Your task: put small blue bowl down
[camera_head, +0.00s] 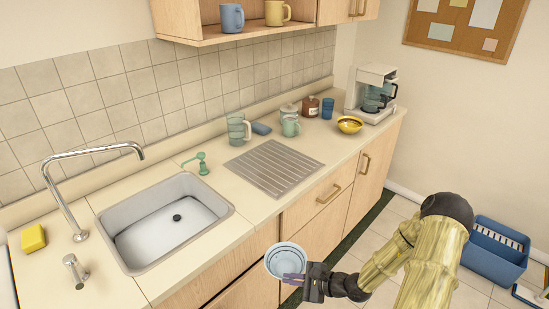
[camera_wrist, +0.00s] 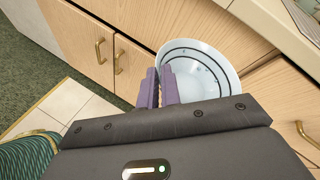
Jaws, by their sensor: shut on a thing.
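The small blue bowl (camera_head: 287,260) is pale blue with dark rings inside. My gripper (camera_head: 297,279) is shut on its near rim and holds it in the air in front of the cabinet doors, below the counter edge. In the wrist view the bowl (camera_wrist: 205,66) shows beyond the purple fingers of my gripper (camera_wrist: 160,86), its inside facing the camera. Part of the bowl's near side is hidden by the fingers and the gripper body.
The counter holds a sink (camera_head: 170,222), a ribbed drainboard (camera_head: 274,167), a glass pitcher (camera_head: 236,130), a yellow bowl (camera_head: 350,125) and a coffee maker (camera_head: 373,92). Bare counter (camera_head: 215,175) lies between sink and drainboard. A blue bin (camera_head: 492,262) stands on the floor at right.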

